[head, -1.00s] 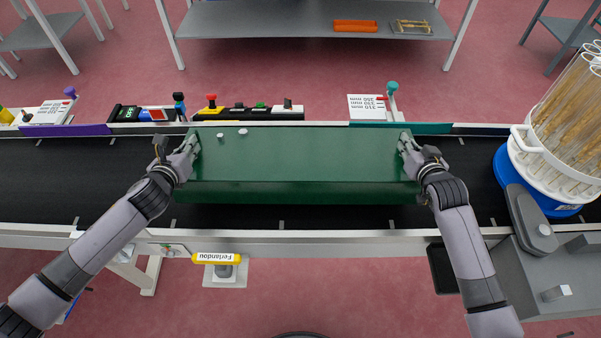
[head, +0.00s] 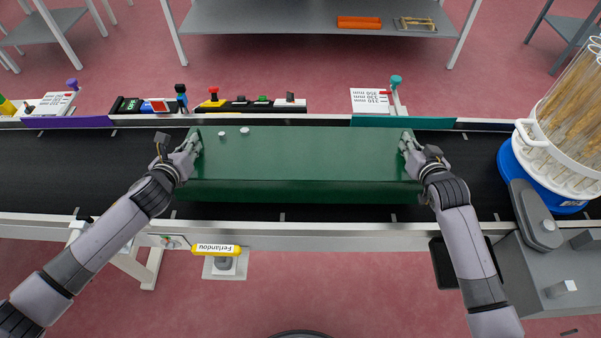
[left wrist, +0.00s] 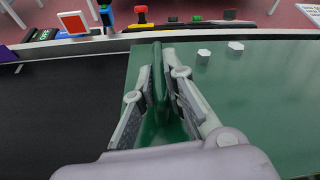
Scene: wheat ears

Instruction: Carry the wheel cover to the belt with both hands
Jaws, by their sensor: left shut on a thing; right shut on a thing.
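The wheel cover (head: 300,155) is a long dark green box-like panel over the black belt (head: 80,165) in the head view. My left gripper (head: 194,144) is shut on its left end, and my right gripper (head: 407,142) is shut on its right end. In the left wrist view, the left fingers (left wrist: 165,95) clasp a thin upright green edge of the cover (left wrist: 260,95). Two small pale knobs (head: 244,131) sit on its top near the left. I cannot tell whether the cover touches the belt.
A white-rimmed blue tub of wheat tubes (head: 565,140) stands at the belt's right. A control strip with a red button (head: 213,92) and a white sign (head: 370,101) line the far rail. A yellow-labelled post (head: 216,250) is at the near side. The belt's left stretch is clear.

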